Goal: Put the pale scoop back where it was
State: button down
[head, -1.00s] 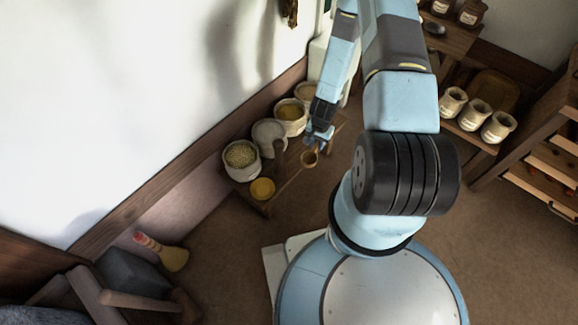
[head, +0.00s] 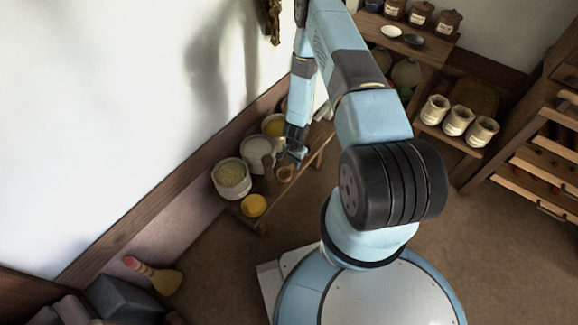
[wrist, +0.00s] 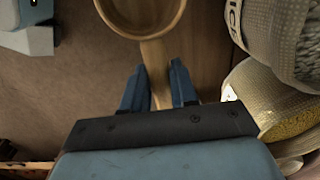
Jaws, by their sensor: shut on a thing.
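A pale wooden scoop (head: 285,173) with a round bowl is held in my gripper (head: 293,157) over or beside the low wooden bench, in the head view. In the wrist view, the scoop's bowl (wrist: 142,27) is at the top and its handle runs down between the two fingers of my gripper (wrist: 159,85). The fingers are shut on the handle. The bowl looks empty. Whether the scoop touches the bench cannot be told. A white scoop-like dish (head: 391,32) and a dark one (head: 413,40) lie on the far shelf.
Sacks stand along the wall: one greenish grain (head: 232,176), one grey (head: 257,153), one yellow (head: 274,126). A yellow round thing (head: 254,205) sits at the bench's (head: 312,150) near end. A brush (head: 160,278) lies at lower left.

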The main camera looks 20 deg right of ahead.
jog(key=w+f, duration=0.1)
jog(key=f, duration=0.1)
jog(key=w+f, duration=0.2)
jog(key=shift+w+a+f, duration=0.15)
jog(key=shift+w, duration=0.15)
jog(key=shift+f, duration=1.45)
jog(key=c, duration=0.9)
grip_release()
